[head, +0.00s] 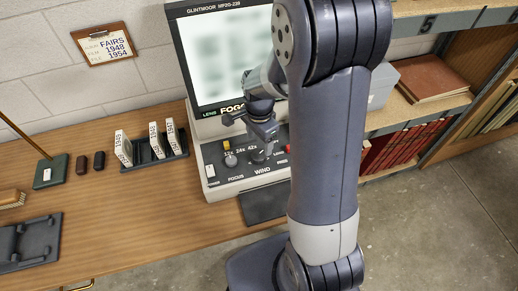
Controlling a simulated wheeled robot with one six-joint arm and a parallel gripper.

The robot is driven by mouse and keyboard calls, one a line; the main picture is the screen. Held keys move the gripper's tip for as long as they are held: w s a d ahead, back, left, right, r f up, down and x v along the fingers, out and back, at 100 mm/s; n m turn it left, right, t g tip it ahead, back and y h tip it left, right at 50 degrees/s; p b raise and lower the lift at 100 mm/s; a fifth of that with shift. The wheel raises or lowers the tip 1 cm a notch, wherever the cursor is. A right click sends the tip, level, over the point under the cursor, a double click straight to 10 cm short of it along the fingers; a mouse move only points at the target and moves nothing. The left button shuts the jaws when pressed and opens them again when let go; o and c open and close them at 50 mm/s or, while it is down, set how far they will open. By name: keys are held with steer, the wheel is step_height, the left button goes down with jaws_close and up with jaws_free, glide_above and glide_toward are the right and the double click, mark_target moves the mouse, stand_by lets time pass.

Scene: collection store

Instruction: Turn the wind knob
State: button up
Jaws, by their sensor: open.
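The microfilm reader (278,187) stands on the wooden desk, with a lit, blurred screen (228,62) above its control panel. The wind knob (258,155) is a dark knob just above the WIND label, partly hidden by my gripper. My gripper (250,128) is open and hangs over the panel from my arm, between the screen and the WIND label. Its fingers overlap the knob area in this view, and I cannot tell whether they touch the knob. My arm hides the panel's right side.
A focus knob (231,160) and a lens row lie left of the wind knob. A dark rack (150,150) holds several white film boxes. A clipboard (104,44) hangs on the wall. Shelves with red volumes (400,148) stand at right.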

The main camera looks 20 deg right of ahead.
mark_target(259, 154)
steer(key=shift+f, duration=3)
steer(key=shift+s, duration=0.1)
steer(key=shift+c, duration=0.4)
steer(key=c, duration=0.9)
